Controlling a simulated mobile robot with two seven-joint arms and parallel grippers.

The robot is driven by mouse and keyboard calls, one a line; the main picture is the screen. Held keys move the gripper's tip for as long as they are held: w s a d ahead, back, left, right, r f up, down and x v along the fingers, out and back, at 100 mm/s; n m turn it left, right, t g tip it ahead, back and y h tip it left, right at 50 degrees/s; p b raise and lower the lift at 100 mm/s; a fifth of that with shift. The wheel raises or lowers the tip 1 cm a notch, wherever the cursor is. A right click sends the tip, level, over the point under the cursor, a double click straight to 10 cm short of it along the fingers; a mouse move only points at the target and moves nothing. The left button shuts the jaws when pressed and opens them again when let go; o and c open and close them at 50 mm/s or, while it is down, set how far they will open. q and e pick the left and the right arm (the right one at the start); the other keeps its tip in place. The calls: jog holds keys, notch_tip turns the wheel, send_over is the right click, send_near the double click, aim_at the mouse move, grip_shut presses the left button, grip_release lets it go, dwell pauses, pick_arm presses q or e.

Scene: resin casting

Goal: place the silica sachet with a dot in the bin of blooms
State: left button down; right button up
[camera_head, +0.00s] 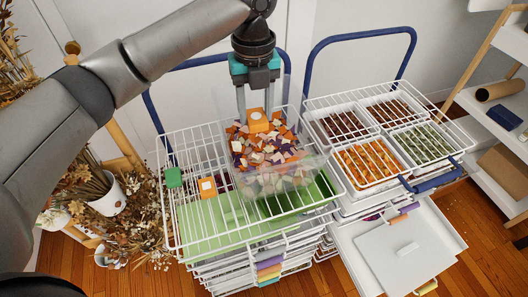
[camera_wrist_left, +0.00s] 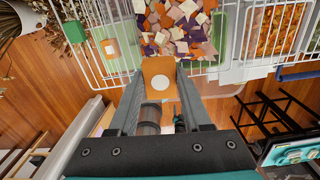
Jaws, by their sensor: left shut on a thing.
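My left gripper (camera_head: 258,108) comes down from above and is shut on an orange silica sachet (camera_head: 258,124). In the left wrist view this sachet (camera_wrist_left: 158,78) shows a round white dot between the fingers (camera_wrist_left: 157,88). In the head view it appears in front of the upper part of the clear bin of blooms (camera_head: 282,182), filled with orange, purple and cream pieces. Whether it touches the pieces, I cannot tell. A second orange sachet (camera_head: 207,188), with a white squarish mark, lies in the wire basket left of the bin. My right gripper is not in view.
A green item (camera_head: 174,177) lies at the left of the wire basket (camera_head: 172,222). Trays of dried material (camera_head: 365,160) fill the right cart. An open white drawer (camera_head: 350,262) juts out below. Dried flowers stand at the left, shelves at the right.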

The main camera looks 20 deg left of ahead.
pick_arm(q)
jog(key=b, duration=0.1)
send_near(257, 165)
jog(key=shift+f+b, duration=0.5)
jog(key=shift+f, duration=2.7)
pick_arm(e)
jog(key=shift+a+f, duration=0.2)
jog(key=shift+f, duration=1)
pick_arm(q)
jog(key=shift+f, duration=0.15)
jog(key=shift+c, duration=1.7)
grip_release()
notch_tip(257, 165, up, 12)
jog(key=shift+d+r+p, duration=0.1)
jog(key=shift+r+p, duration=0.1)
jog(key=shift+p, duration=0.8)
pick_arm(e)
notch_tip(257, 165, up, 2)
